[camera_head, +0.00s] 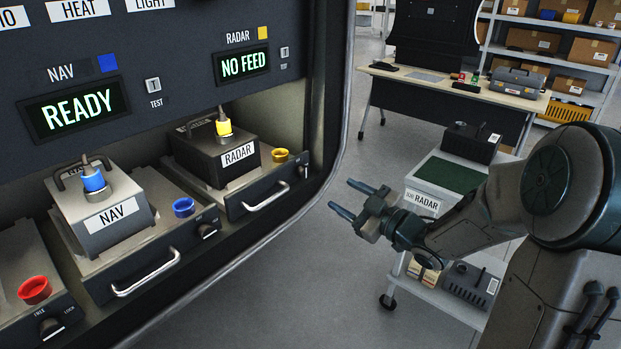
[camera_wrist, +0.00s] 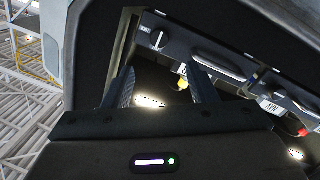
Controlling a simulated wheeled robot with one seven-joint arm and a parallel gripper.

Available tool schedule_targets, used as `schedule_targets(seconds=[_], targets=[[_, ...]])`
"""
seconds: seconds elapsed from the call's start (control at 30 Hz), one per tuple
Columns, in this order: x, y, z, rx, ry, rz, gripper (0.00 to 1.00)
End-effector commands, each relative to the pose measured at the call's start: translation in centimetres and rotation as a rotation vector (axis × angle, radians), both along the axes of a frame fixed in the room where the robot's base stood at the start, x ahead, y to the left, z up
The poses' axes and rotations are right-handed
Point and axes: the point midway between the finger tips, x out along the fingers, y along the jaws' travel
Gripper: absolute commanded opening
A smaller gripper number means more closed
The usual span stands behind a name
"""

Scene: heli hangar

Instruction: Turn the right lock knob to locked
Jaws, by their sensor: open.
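The right lock knob (camera_head: 304,171) is at the right end of the RADAR tray's front, seen small and edge-on near the bay's edge in the head view. In the wrist view the knob (camera_wrist: 158,40) shows with a pale pointer bar, ahead of my fingertips; its labels are not readable. The RADAR unit (camera_head: 222,152) sits on its tray with a yellow plug (camera_head: 224,127) on top. My gripper (camera_head: 350,198) is open and empty, pointing left toward the bay, to the right of the knob and apart from it. Its two fingers also show in the wrist view (camera_wrist: 160,72).
The RADAR tray handle (camera_head: 266,196) is left of the knob. The NAV unit (camera_head: 101,205) and its knob (camera_head: 207,230) are further left. The bay's frame edge (camera_head: 338,150) stands near my gripper. A cart (camera_head: 445,200) is behind it. The displays read READY and NO FEED.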

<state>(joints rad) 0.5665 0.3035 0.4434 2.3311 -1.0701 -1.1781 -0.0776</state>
Motion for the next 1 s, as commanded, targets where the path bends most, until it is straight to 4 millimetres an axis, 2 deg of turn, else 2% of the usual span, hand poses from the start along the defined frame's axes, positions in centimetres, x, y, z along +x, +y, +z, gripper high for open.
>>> schedule_targets(seconds=[0.3, 0.5, 0.7, 1.0], targets=[[4.6, 5.1, 0.0, 0.002, 0.002, 0.002, 0.52], [7.0, 7.5, 0.0, 0.001, 0.002, 0.001, 0.52], [8.1, 8.6, 0.0, -0.001, 0.002, -0.001, 0.52], [8.2, 8.7, 0.0, 0.000, 0.002, -0.002, 0.52]])
